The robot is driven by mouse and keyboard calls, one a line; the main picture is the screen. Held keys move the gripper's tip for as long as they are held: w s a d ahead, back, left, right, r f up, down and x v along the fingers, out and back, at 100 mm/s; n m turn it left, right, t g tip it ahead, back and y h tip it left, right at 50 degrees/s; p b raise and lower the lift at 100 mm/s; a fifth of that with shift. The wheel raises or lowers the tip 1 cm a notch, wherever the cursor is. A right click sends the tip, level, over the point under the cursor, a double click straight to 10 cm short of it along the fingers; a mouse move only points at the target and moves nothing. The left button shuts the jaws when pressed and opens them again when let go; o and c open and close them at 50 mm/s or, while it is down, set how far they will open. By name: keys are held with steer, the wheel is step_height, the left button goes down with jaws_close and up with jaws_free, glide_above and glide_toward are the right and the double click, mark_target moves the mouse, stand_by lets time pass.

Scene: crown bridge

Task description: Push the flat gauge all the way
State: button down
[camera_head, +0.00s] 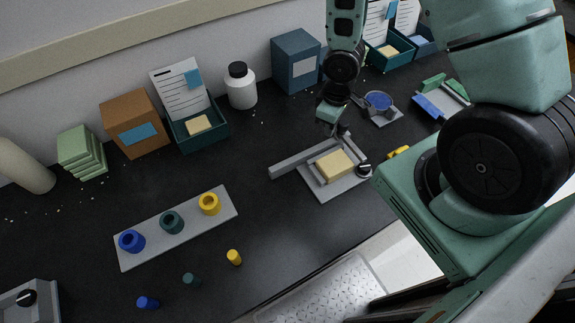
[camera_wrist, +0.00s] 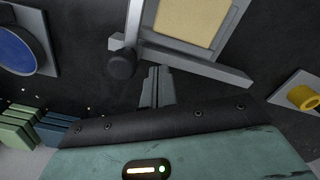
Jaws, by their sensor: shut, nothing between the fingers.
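A grey fixture (camera_head: 345,188) stands on the dark bench with a tan block (camera_head: 335,164) in its low frame. A long grey bar (camera_head: 295,160) runs along its far side. The block (camera_wrist: 192,16) and bar (camera_wrist: 215,70) also show in the wrist view. There a pale rod ends in a black knob (camera_wrist: 122,65). No part is marked as the flat gauge, and I cannot tell which it is. My gripper (camera_head: 338,133) is shut and empty at the fixture's far side. In the wrist view its fingertips (camera_wrist: 157,72) are close to the bar and knob; contact is unclear.
A blue round dish (camera_head: 378,100) on a plate stands behind, to the right. A tray with three coloured rings (camera_head: 171,222) lies left, with loose pegs (camera_head: 234,257) before it. Boxes and a white bottle (camera_head: 241,88) line the wall.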

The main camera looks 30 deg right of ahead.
step_height(320, 180, up, 7)
steer(key=p, duration=0.6)
stand_by(0.6)
steer(key=a+r+b, duration=0.4)
steer(key=a+r, duration=0.4)
steer(key=a, duration=0.3)
steer(key=s+a+r+n+b, duration=0.1)
steer(key=s+a+r+b, duration=0.1)
steer(key=s+a+r, duration=0.2)
steer(key=s+a+r+b, duration=0.2)
steer(key=s+a+r, duration=0.2)
steer(key=s, duration=0.6)
steer(key=shift+s+a+n+y, duration=0.15)
steer(key=shift+a+n+y, duration=0.2)
steer(key=shift+a, duration=0.6)
